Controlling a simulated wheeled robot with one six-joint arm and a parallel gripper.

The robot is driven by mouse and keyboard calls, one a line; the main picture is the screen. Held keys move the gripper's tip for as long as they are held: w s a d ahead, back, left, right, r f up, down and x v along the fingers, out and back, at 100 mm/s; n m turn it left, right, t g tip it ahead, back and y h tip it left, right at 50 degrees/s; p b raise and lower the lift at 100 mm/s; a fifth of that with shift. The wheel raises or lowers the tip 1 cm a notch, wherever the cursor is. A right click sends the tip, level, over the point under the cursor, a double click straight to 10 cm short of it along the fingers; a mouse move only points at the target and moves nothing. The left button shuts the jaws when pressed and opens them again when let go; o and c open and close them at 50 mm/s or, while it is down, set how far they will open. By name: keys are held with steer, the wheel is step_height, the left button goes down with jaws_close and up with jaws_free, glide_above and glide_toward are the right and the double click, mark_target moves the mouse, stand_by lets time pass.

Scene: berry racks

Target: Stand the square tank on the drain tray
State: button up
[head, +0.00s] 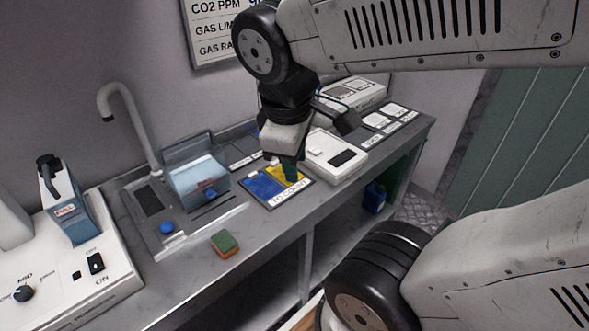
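A grey metal tray or sink surface (172,246) lies under the tap and around the tank's foot; I cannot tell which part is the drain tray.
A green and orange sponge (225,244) lies near the bench's front edge. A blue knob (166,228) is left of it. A blue container marked FULL (67,208) stands on a white machine (82,268) at left. A white device (332,157) is just right of my gripper.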

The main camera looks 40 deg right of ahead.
steer(key=s+a+m, duration=0.1)
steer(key=m, duration=0.1)
steer(key=s+a+m+y, duration=0.1)
steer(key=m, duration=0.1)
steer(key=s+m+y, duration=0.1)
steer(key=m, duration=0.1)
steer(key=shift+a+r, duration=0.3)
steer(key=shift+a, duration=0.1)
steer(key=shift+o, duration=0.5)
stand_by(1.2)
